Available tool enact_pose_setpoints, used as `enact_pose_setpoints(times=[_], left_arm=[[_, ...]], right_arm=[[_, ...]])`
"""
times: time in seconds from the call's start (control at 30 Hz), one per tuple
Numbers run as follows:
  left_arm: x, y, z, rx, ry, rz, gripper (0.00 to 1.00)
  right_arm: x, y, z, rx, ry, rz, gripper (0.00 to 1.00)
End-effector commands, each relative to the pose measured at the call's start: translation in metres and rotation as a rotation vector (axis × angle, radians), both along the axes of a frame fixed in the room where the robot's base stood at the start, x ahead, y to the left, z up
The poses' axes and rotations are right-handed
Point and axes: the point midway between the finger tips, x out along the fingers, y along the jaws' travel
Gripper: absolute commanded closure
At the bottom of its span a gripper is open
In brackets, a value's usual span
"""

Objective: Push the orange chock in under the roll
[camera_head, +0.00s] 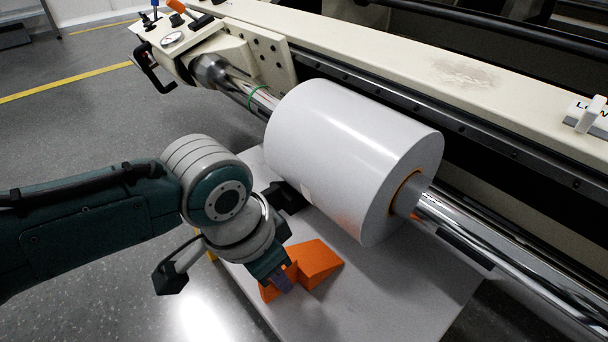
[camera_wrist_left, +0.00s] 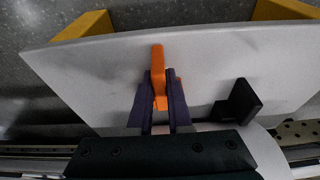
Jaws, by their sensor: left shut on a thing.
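The orange chock (camera_head: 317,260) is a wedge with an upright part, resting on the pale board (camera_head: 315,318) in front of the white roll (camera_head: 340,150). Its sloped end points toward the roll, and a strip of board shows between them. My left gripper (camera_head: 281,277) is shut on the chock's upright part. In the left wrist view, the orange chock (camera_wrist_left: 158,60) shows between the two dark fingers of the left gripper (camera_wrist_left: 160,95). The wrist partly hides the chock in the head view. My right gripper is in neither view.
A black block (camera_head: 285,196) sits on the board by the roll's left end; it also shows in the left wrist view (camera_wrist_left: 238,102). A shiny shaft (camera_head: 500,250) runs through the roll, along the cream machine (camera_head: 450,70). Open floor lies left.

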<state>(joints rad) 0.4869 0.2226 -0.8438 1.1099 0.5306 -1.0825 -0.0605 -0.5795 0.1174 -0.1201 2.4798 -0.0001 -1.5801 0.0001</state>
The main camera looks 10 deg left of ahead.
Motion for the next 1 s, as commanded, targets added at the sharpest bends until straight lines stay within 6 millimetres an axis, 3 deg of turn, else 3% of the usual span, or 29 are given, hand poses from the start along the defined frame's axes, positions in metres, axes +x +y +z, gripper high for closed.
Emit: enact_pose_setpoints(times=[1.0], left_arm=[[0.020,-0.016,-0.001,-0.001,-0.001,0.000,1.00]], right_arm=[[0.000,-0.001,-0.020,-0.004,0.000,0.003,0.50]])
